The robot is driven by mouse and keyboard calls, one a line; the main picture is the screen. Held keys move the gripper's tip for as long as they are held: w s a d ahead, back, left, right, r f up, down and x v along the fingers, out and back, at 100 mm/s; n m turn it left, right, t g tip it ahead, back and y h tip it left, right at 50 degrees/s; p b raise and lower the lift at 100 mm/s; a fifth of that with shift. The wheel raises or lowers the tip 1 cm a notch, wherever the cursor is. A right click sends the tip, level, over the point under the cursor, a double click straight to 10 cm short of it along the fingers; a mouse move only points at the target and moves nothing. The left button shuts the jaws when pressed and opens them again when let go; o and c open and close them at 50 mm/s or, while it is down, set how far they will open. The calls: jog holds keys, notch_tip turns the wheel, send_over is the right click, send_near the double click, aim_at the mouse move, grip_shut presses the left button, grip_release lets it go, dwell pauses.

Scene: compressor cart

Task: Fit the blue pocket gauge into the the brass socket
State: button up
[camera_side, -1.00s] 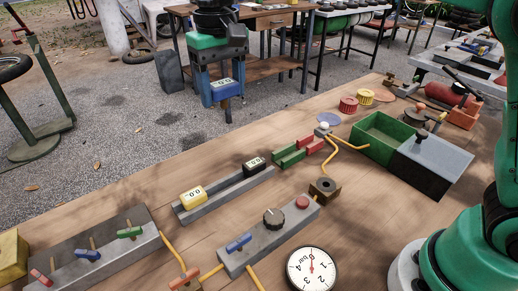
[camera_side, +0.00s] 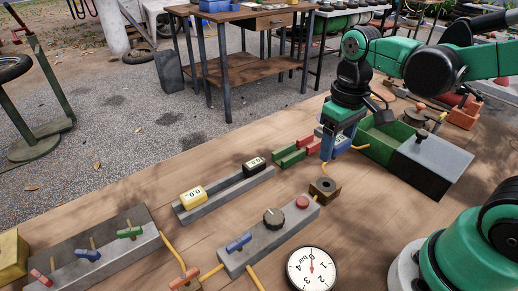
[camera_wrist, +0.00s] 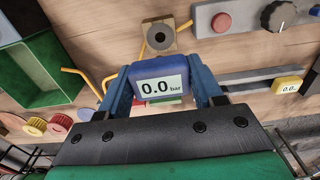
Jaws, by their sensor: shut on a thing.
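The blue pocket gauge (camera_wrist: 158,70) has a white display reading 0.0 bar. My gripper (camera_wrist: 160,88) is shut on it, with a blue finger on each side. In the side view, my gripper (camera_side: 334,150) points down just behind the brass socket, and the gauge (camera_side: 343,143) shows partly behind a finger. The brass socket (camera_side: 325,189) is a squat brownish block with a dark round hole on top. In the wrist view, the socket (camera_wrist: 159,37) lies beyond the gauge, apart from it, and its hole looks empty. The gauge's lower end is hidden.
A grey block with a dark knob (camera_side: 273,217) and a red button (camera_side: 302,203) stands beside the socket. A grey rail holds a yellow gauge (camera_side: 193,197) and a black gauge (camera_side: 254,164). Red and green blocks (camera_side: 289,156), yellow hoses and a green bin (camera_side: 405,128) are near my gripper.

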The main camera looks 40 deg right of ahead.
jog(key=shift+f, duration=2.9)
jog(key=shift+f, duration=1.15)
jog(key=o, duration=1.4)
jog(key=shift+f, duration=0.1)
jog(key=shift+r, duration=2.8)
jog(key=r+t, duration=0.1)
jog(key=t, duration=0.1)
jog(key=w+a+r+t, duration=0.1)
jog(key=r+t, duration=0.3)
jog(key=t, duration=0.1)
jog(key=shift+w+a+r, duration=0.15)
jog(key=shift+a+r, duration=0.05)
jog(key=shift+a, duration=0.05)
